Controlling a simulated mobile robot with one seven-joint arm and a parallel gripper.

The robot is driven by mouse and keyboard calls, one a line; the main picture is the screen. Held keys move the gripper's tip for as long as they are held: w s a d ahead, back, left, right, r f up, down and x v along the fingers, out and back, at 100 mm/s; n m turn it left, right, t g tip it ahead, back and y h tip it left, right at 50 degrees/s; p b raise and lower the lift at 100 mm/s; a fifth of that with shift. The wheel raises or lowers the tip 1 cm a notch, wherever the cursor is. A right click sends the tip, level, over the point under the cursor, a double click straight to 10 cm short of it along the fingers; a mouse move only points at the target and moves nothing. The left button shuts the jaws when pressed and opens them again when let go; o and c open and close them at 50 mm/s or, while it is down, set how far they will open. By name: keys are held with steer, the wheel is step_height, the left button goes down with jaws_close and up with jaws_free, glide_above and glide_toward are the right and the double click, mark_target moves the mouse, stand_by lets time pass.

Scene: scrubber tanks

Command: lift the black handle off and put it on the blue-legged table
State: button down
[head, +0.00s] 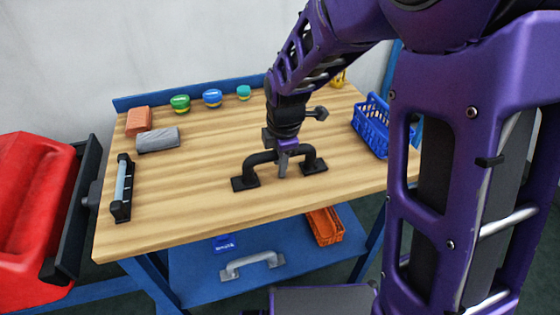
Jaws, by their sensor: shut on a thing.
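The black handle (258,158) is a thick bar with a flat foot at each end. It is over the front middle of the blue-legged table (185,205), which has a wooden top. Its feet look to be at the tabletop; I cannot tell whether they touch it or hang just above. My gripper (283,168) points down and is shut on the middle of the handle's bar. The fingers hide part of the bar.
On the tabletop are an orange block (138,119), a grey block (158,140), a black-and-blue bar handle (122,188), small jars (180,103) and a blue basket (371,126). A grey handle (252,264) and orange tray (325,226) lie on the lower shelf. A red machine (35,200) stands left.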

steer(key=shift+c, duration=0.3)
jaws_free()
stand_by(0.4)
steer(key=shift+s+d+r+p, duration=0.1)
steer(key=shift+s+r+p, duration=0.15)
steer(key=shift+r+p, duration=0.75)
steer(key=shift+s+d+r+p, duration=0.1)
steer(key=shift+s+r+p, duration=0.1)
steer(key=shift+r+p, duration=0.8)
steer(key=shift+r, duration=0.3)
steer(key=shift+r+p, duration=1.8)
steer(key=shift+r, duration=0.65)
